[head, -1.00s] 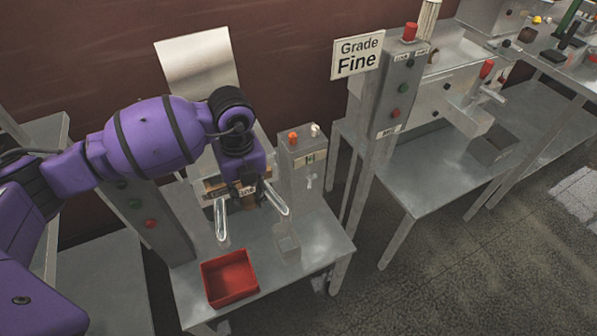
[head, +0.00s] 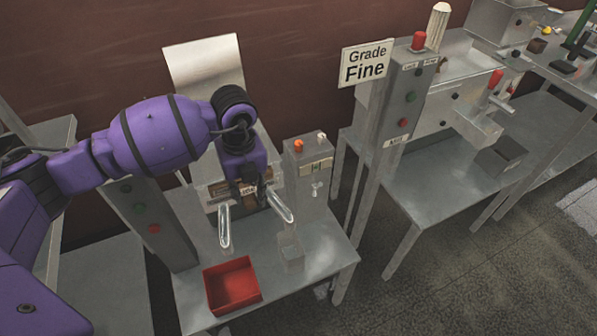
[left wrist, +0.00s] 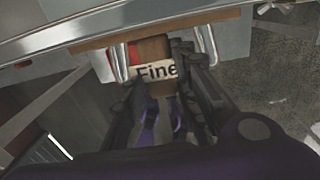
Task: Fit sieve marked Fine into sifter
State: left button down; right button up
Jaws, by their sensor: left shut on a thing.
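The sieve's brown handle with a white "Fine" label (left wrist: 157,72) is between my left gripper's fingers in the left wrist view. My left gripper (head: 250,197) is shut on this handle, at the front of the sifter. The sifter (head: 208,172) is a grey metal machine with a pale sloped hopper and two clear-looking handles or tubes sticking out in front, one on each side of the gripper. A wooden strip shows at its front beside the gripper. My wrist hides much of the sieve, so I cannot tell how far in it sits. My right gripper is out of view.
A red tray (head: 258,291) sits at the table's front edge. A grey box with orange and white knobs (head: 308,180) stands right of the sifter. A "Grade Fine" sign (head: 366,63) hangs on a post with buttons. Another table with machinery is further right.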

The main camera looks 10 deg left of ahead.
pick_arm(q)
jog(key=shift+w+a, duration=0.3)
jog(key=shift+w, duration=0.1)
jog(key=c, duration=1.3)
grip_release()
notch_tip(320, 180, up, 12)
jog(key=shift+d, duration=0.2)
